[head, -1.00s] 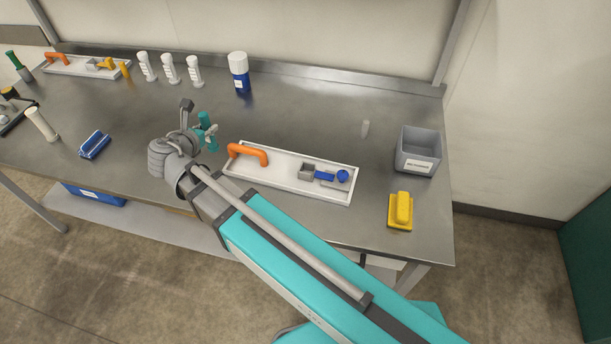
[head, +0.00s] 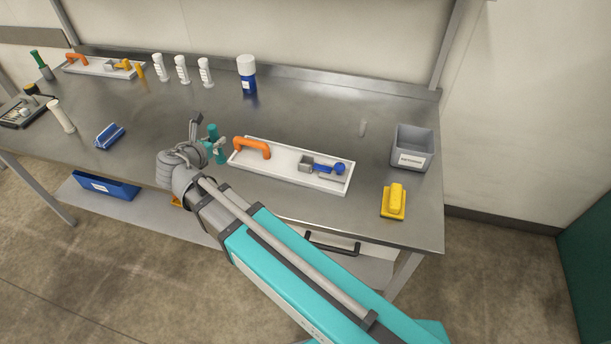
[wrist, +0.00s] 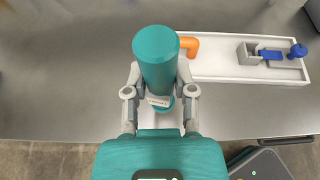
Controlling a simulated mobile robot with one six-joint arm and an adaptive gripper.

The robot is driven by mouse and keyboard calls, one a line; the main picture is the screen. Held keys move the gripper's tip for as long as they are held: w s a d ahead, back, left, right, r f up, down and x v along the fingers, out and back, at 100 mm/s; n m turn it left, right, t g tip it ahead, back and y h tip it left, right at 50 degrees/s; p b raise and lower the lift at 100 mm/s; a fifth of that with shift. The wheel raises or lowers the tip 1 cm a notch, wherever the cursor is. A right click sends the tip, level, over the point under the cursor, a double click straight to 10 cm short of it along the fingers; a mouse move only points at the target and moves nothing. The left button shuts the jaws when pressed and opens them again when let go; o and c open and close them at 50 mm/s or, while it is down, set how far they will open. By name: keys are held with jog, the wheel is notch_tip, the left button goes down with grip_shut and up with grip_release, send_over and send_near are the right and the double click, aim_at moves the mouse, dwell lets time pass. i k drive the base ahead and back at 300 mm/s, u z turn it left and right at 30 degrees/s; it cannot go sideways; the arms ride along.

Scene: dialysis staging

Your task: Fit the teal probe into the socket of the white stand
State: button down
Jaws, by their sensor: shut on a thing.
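The teal probe (head: 214,143) stands near the left end of the white tray in the head view. In the wrist view the teal probe (wrist: 155,58) is a thick cylinder with a wide round top and a pale label band lower down. My gripper (wrist: 160,98) is shut on it around that band; it also shows in the head view (head: 212,148). The probe's lower end is mostly hidden by my gripper. I cannot pick out a white stand with a socket for certain; a plain white upright cylinder (head: 62,118) stands at the left.
The white tray (head: 290,177) holds an orange handle (head: 252,147) and small grey and blue parts. A grey bin (head: 412,148) and yellow block (head: 394,201) are at the right. White bottles (head: 182,70) and a blue-white bottle (head: 247,75) stand behind. A blue brush (head: 110,135) lies left.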

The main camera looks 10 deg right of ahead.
aim_at(307, 167)
jog(key=k, duration=1.35)
jog(key=z, duration=0.8)
jog(key=i, duration=1)
